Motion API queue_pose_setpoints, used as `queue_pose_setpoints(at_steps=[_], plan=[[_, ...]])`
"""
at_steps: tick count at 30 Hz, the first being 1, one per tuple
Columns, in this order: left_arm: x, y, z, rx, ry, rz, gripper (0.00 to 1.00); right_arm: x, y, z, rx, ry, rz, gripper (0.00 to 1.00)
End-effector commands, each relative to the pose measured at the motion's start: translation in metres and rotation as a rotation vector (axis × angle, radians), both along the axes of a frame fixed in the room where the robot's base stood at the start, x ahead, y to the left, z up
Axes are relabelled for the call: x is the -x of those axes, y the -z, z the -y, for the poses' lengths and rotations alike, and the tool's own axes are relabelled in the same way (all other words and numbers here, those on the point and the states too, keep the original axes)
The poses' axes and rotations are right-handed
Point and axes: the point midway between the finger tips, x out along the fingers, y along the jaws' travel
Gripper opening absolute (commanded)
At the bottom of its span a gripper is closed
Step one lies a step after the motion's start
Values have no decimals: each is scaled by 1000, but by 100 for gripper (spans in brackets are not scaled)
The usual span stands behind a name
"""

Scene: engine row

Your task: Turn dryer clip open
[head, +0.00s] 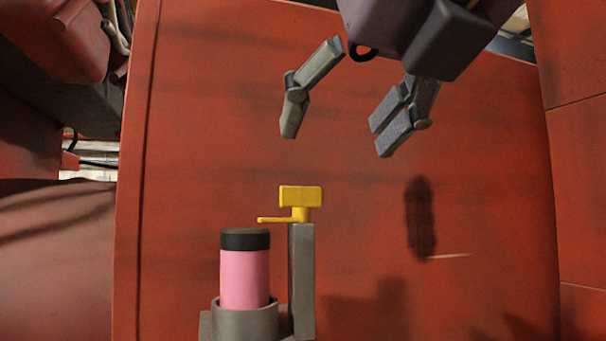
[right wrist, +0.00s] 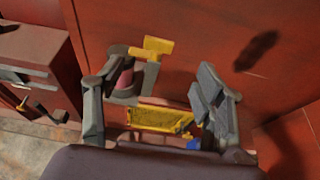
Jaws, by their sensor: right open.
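The dryer (head: 245,280) is a pink upright cylinder with a black cap, seated in a grey round holder (head: 245,320). The yellow clip (head: 300,196) sits on top of a grey post (head: 301,280) just right of the dryer. Its thin yellow arm points left, with its tip just above the right side of the black cap. The clip also shows in the right wrist view (right wrist: 156,47), beyond and between the fingers. My right gripper (head: 337,137) is open and empty, above the clip and to its right, apart from it. My left gripper is not in view.
A large red panel (head: 450,220) stands behind the post and dryer. The space between my right gripper and the clip looks clear. In the right wrist view, a yellow piece (right wrist: 160,118) shows low between the fingers, with a blue part (right wrist: 193,144) beside it.

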Motion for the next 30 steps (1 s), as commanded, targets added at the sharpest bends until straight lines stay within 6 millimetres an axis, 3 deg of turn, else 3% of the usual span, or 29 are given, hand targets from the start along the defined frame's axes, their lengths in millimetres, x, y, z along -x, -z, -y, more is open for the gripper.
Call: queue_pose_setpoints(at_steps=[4, 12, 15, 24, 30], plan=[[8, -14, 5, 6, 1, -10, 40, -32, 12, -10, 2, 0, -8, 63], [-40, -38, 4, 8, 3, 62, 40, -79, 32, -26, 2, -1, -6, 63], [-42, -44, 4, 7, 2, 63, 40, -92, 37, -30, 1, -2, -4, 63], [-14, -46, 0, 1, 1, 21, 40, -106, 45, -35, 0, -2, -2, 63], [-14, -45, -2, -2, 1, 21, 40, -106, 46, -35, 1, -2, -2, 63]])
